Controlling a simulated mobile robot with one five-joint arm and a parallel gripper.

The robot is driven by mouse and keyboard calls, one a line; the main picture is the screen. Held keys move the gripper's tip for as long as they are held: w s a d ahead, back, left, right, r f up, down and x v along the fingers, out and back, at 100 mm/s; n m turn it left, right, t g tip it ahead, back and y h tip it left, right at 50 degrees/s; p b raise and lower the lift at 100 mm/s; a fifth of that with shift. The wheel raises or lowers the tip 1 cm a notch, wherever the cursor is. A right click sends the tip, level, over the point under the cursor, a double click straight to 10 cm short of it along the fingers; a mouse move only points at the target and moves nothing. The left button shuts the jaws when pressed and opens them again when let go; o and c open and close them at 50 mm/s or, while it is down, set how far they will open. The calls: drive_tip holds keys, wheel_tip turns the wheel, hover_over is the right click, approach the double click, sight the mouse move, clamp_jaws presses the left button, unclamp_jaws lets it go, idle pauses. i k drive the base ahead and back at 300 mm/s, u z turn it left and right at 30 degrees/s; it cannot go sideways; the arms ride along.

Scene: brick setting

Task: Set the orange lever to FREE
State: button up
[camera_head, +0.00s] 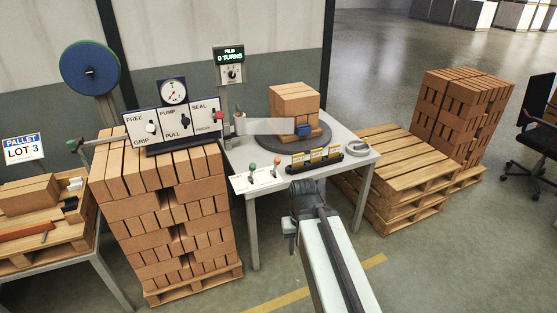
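A small orange-topped lever (277,162) stands on a white plate at the front left of the white table. A green-topped lever (252,167) stands left of it. Any lettering on that plate is too small to read. Behind, a panel (172,127) on the brick stack carries the words FREE above and GRIP below a white-knobbed switch (150,128), and a red-knobbed switch (219,116) under SEAL. My gripper (300,205) is at the end of my arm, in front of the table and right of the levers, apart from them. Its fingers cannot be made out.
The white table (345,146) holds bricks (294,100) on a dark turntable (313,138) and a rack of yellow cards (315,159). A brick stack (170,220) stands left, and pallets (400,170) stand right. A counter (230,60) reads 0 TURNS.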

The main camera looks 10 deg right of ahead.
sight(277, 160)
drive_tip(key=u, duration=0.05)
drive_tip(key=i, duration=1)
drive_tip(key=u, duration=1.95)
drive_tip(key=k, duration=1.15)
drive_tip(key=u, duration=0.6)
drive_tip(key=i, duration=1)
drive_tip(key=u, duration=0.05)
